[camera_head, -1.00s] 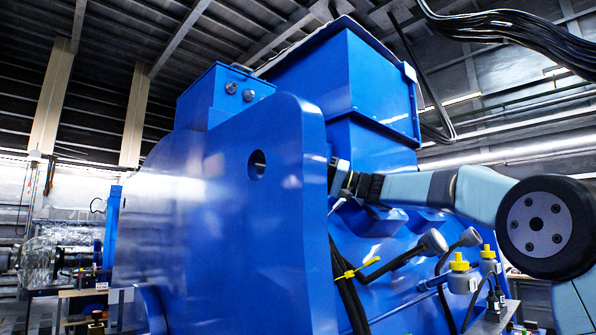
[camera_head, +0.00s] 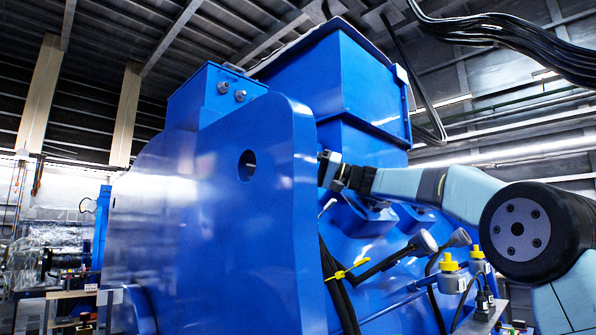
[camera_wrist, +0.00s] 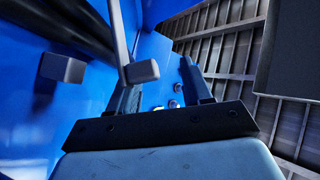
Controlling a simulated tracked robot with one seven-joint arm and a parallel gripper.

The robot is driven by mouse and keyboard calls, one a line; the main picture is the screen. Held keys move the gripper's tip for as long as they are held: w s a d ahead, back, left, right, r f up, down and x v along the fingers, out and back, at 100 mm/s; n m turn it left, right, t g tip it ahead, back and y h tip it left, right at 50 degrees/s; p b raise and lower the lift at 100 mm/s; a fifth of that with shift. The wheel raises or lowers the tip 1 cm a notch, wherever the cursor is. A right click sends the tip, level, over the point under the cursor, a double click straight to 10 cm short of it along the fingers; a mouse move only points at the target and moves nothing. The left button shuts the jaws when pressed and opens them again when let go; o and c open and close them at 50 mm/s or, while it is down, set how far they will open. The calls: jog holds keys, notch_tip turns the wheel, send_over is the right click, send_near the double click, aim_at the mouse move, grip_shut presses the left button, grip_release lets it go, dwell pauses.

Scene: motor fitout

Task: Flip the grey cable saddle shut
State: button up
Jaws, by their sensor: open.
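My gripper (camera_head: 326,167) is at the right edge of the big blue plate, beside the blue motor housing. In the wrist view its two dark fingers (camera_wrist: 162,90) stand apart with nothing clearly between them. A grey bar with a block on its end (camera_wrist: 140,72), apparently part of the grey cable saddle, crosses in front of the left finger; I cannot tell whether they touch. A second grey block (camera_wrist: 63,67) sits farther left by the dark cables. In the head view a thin light grey piece (camera_head: 328,207) shows just below my gripper. The saddle's hinge is not clear.
Black cables (camera_head: 340,290) with a yellow tie (camera_head: 340,275) run down beside the blue plate (camera_head: 215,230). Grey-capped black stubs (camera_head: 424,242) and yellow-capped bottles (camera_head: 450,275) are lower right. More black cables (camera_head: 500,35) hang overhead. A dark panel (camera_wrist: 290,50) fills the wrist view's upper right.

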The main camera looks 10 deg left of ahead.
jog(key=s+d+r, duration=0.6)
jog(key=s+r, duration=0.4)
jog(key=s, duration=0.2)
jog(key=shift+s+d+r, duration=0.2)
jog(key=shift+d+r, duration=0.05)
jog(key=shift+d, duration=0.15)
